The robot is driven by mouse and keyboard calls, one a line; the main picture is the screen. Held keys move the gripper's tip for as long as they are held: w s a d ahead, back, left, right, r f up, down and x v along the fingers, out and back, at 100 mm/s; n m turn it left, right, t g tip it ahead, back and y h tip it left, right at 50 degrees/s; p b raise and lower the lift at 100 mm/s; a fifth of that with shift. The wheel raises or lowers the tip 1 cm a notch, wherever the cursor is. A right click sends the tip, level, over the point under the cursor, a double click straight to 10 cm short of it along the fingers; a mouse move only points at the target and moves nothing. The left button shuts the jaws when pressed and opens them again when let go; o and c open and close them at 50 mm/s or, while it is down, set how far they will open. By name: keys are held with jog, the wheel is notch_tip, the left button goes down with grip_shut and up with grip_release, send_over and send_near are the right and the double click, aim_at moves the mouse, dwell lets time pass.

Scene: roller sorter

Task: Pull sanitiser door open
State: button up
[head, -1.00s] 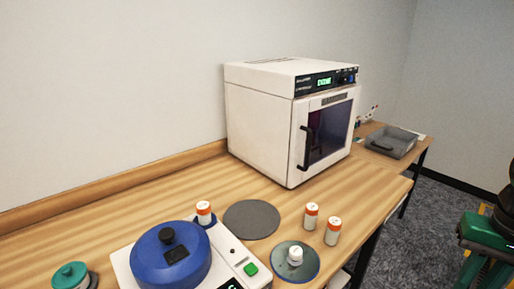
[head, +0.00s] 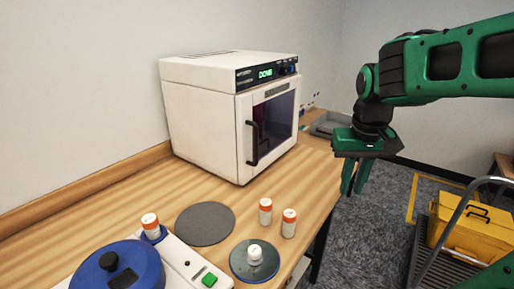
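The sanitiser (head: 205,117) is a white box-shaped cabinet on the wooden table, with a lit green display on its top front panel. Its door (head: 270,130) has a dark tinted window and looks shut. A black vertical door handle (head: 252,143) sits on the left side of the door. My gripper (head: 353,178) hangs to the right of the sanitiser, past the table's right edge, with its fingers pointing down. It is apart from the handle and holds nothing that I can see. The two fingers show a narrow gap between them.
Orange-capped white bottles (head: 265,211) and a dark round plate (head: 254,261) stand before the sanitiser. A grey disc (head: 205,223) lies on the table. A blue-lidded device (head: 118,268) is at front left. A yellow case (head: 466,228) sits on a cart at right.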

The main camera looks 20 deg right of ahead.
jog(key=w+a+r+n+t, duration=0.1)
jog(key=w+a+r, duration=0.2)
jog(key=w, duration=0.3)
jog(key=w+a+r+n, duration=0.1)
jog(key=w+a+r, duration=0.15)
jog(key=w, duration=0.35)
jog(key=n+t+y, duration=0.1)
jog(key=n+t, duration=0.1)
jog(key=n, duration=0.1)
send_near(257, 144)
jog(key=shift+m, duration=0.3)
jog(key=x, duration=1.1)
jog(key=shift+w+a+f, duration=0.1)
jog(key=shift+w+f, duration=0.1)
jog(key=shift+w, duration=0.05)
grip_shut()
jog(key=shift+d, duration=0.2)
jog(key=shift+s+a, duration=0.1)
jog(key=shift+s, duration=0.1)
